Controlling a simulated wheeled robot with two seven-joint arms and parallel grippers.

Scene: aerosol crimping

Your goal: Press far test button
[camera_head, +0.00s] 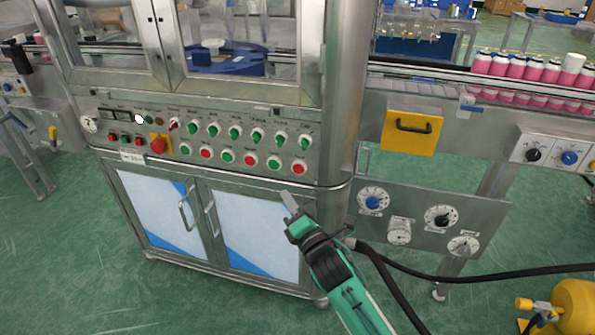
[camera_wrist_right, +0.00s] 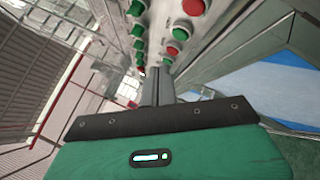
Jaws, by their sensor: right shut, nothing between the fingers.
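The control panel (camera_head: 215,175) on the front of the steel machine carries a lower row of round red and green buttons, with a red button (camera_head: 298,168) at its right end and another red button (camera_head: 205,153) near its left end. A row of green knobs (camera_head: 257,136) sits above. The labels are too small to read, so I cannot tell which is the far test button. My right gripper (camera_head: 290,203) is shut and empty, below the panel's right end and apart from the buttons. In the right wrist view its fingers (camera_wrist_right: 157,86) point along the panel, past a red button (camera_wrist_right: 173,48).
A red emergency button (camera_head: 158,145) on yellow sits at the panel's left. Cabinet doors with handles (camera_head: 184,214) are below. A steel column (camera_head: 342,90) stands at the panel's right, and a dial plate (camera_head: 415,225) lies beyond it. A black hose (camera_head: 470,274) runs at right.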

